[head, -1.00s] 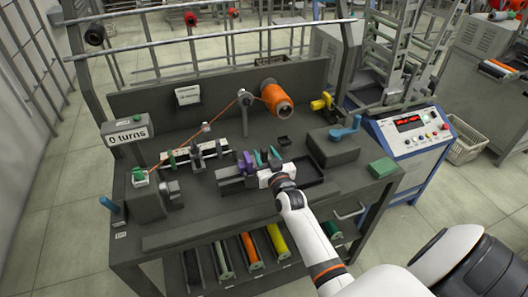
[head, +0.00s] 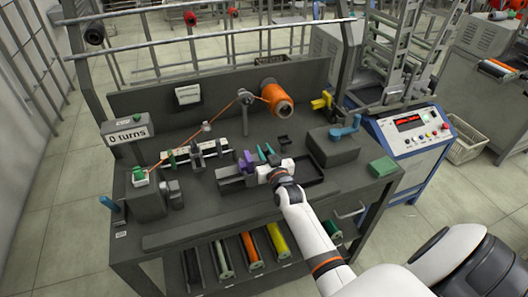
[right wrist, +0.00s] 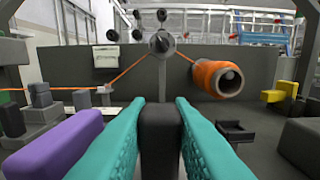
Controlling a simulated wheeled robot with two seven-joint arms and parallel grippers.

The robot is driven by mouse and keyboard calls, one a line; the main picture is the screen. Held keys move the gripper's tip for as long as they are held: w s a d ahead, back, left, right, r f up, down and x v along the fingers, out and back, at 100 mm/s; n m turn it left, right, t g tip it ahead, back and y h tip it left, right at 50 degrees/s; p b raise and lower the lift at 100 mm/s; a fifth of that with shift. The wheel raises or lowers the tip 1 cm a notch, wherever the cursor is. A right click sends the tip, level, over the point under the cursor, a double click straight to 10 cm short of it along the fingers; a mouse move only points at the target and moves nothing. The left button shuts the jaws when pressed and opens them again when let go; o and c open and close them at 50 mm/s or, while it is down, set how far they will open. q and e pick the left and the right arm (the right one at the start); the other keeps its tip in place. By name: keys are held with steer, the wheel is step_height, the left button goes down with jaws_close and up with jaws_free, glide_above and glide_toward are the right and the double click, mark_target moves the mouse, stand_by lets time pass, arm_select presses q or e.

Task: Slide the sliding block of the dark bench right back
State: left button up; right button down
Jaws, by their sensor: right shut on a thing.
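The dark bench (head: 210,207) stands in the middle of the head view. My right gripper (head: 267,152) reaches over its front tray with teal fingers. In the right wrist view the two teal fingers of the gripper (right wrist: 160,125) are on both sides of a dark upright block (right wrist: 160,142), shut on it. I take this to be the sliding block; in the head view the fingers mostly hide it. A purple block (right wrist: 55,145) is just left of the fingers; it also shows in the head view (head: 246,161). My left gripper is out of view.
An orange wire runs from an orange spool (head: 276,98) over a post to the left side. A dark box with a blue handle (head: 345,131) and a green block (head: 383,167) are on the right. A "0 turns" sign (head: 126,132) stands at the left.

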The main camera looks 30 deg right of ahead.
steer(key=d, duration=0.3)
steer(key=shift+s, duration=0.35)
steer(key=c, duration=1.7)
jaws_free()
steer(key=o, duration=0.4)
steer(key=shift+d, duration=0.2)
steer(key=shift+s+a, duration=0.1)
steer(key=b+v, duration=0.1)
steer(key=v, duration=1.1)
